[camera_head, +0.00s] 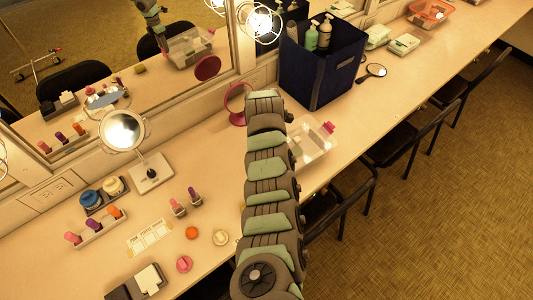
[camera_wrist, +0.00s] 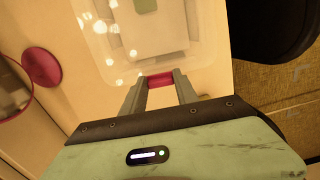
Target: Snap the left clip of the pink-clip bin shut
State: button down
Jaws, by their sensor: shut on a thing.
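The clear pink-clip bin (camera_head: 312,150) stands on the counter, partly hidden behind my arm in the head view. One pink clip (camera_head: 328,127) shows at its right end. In the wrist view the bin (camera_wrist: 190,60) fills the top middle, and its other pink clip (camera_wrist: 160,79) is at the near edge. My gripper (camera_wrist: 160,84) has its two fingertips on either side of this clip, shut on it. Whether the clip is seated on the rim cannot be told. In the head view my gripper is hidden by my arm.
A pink round mirror (camera_head: 237,103) stands left of the bin; it also shows in the wrist view (camera_wrist: 41,67). A dark blue caddy (camera_head: 322,70) with bottles is behind the bin. A hand mirror (camera_head: 371,72) lies to the right. Chairs (camera_head: 340,200) line the counter's front edge.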

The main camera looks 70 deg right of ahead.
jog(key=c, duration=0.9)
grip_release()
jog(key=shift+w+a+r+b, duration=0.15)
jog(key=shift+r+b, duration=0.3)
jog(key=shift+r, duration=2.25)
jog(key=shift+w+a+r+b, duration=0.15)
jog(key=shift+r+b, duration=0.25)
jog(key=shift+r, duration=2.25)
jog(key=shift+s, duration=0.1)
